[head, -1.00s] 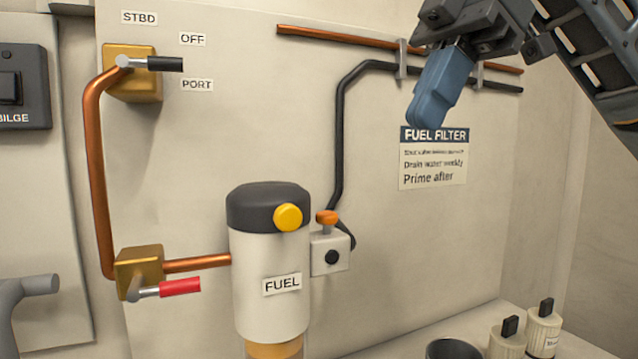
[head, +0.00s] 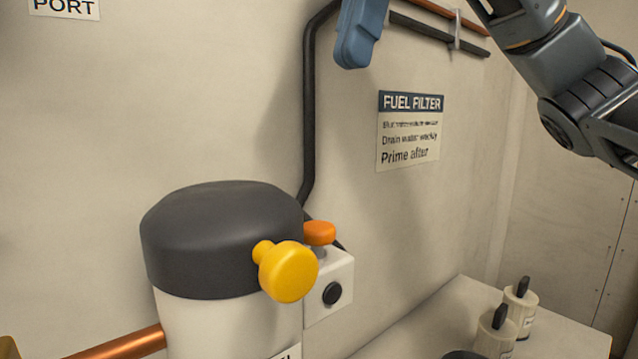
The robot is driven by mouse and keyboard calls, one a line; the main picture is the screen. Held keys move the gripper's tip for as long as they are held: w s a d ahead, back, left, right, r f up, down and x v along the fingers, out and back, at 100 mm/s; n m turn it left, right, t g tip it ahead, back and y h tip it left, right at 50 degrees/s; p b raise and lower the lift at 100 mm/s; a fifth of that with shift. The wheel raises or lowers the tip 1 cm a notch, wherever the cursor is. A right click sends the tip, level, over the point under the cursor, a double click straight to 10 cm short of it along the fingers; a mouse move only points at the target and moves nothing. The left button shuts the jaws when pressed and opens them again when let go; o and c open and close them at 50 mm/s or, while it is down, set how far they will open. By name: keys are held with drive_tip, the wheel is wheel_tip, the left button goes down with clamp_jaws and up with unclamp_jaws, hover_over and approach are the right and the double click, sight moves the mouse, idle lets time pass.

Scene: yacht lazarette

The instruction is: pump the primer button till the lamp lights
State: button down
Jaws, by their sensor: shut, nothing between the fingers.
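The fuel filter (head: 222,240) stands at the lower left, with a dark cap over a pale body. A yellow round button (head: 289,272) sticks out from the side of its cap; it looks like the primer button. Behind it, a small white box (head: 338,275) on the wall has an orange knob (head: 320,233) on top and a dark round spot (head: 332,293) on its face, which could be an unlit lamp. My gripper (head: 354,55) is shut and empty, with blue fingers, above and to the right of the yellow button and well apart from it.
A black hose (head: 309,110) runs down the wall behind the filter. A fuel filter sign (head: 410,130) is on the wall. Pale containers with dark tops (head: 519,305) stand on a shelf at the lower right. A copper pipe (head: 120,343) enters the filter from the left.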

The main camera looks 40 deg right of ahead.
drive_tip(key=x, duration=1.2)
drive_tip(key=shift+d+f, duration=0.25)
drive_tip(key=shift+f, duration=0.1)
drive_tip(key=shift+a+f, duration=0.1)
drive_tip(key=shift+f, duration=0.6)
